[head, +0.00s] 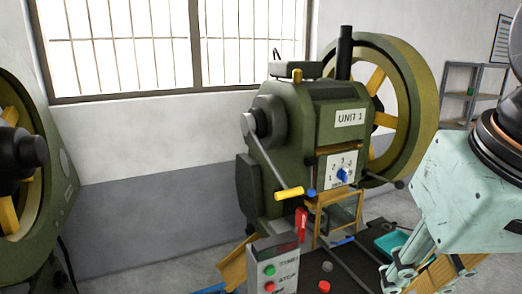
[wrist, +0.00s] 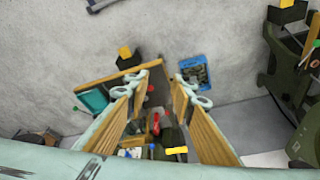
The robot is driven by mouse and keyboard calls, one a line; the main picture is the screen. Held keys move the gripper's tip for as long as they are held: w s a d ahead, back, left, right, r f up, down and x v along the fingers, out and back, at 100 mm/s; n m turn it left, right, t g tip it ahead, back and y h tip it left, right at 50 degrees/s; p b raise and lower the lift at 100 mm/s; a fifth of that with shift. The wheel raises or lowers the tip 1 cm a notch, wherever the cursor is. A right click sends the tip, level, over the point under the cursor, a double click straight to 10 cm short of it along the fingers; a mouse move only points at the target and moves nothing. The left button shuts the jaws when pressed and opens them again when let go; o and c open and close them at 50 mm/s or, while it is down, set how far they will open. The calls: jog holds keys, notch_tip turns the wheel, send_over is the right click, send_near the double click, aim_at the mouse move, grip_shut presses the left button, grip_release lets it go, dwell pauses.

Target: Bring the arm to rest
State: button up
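My arm, in pale teal, comes in from the right side of the head view. Its wrist housing (head: 470,195) is beside the large green machine marked UNIT 1 (head: 325,125). In the wrist view my gripper (wrist: 166,85) has its two fingers spread apart, with ribbed tan pads and nothing between them. Below the fingertips and beyond them, a red lever (wrist: 156,124) and a yellow handle (wrist: 176,150) show through the gap. The fingers are partly cut off in the head view.
The machine has a yellow-gripped crank (head: 289,193), a blue selector knob (head: 342,175) and a big wheel (head: 425,100). A control box with buttons (head: 272,252) stands in front. A teal tray (head: 390,243) is close to my arm. A blue bin (wrist: 194,72) shows in the wrist view.

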jog(key=shift+n, duration=0.3)
jog(key=shift+s+f, duration=0.25)
jog(key=shift+s, duration=0.4)
jog(key=shift+s+f, duration=0.2)
jog(key=shift+s, duration=0.4)
jog(key=shift+s+f, duration=0.25)
jog(key=shift+s, duration=0.4)
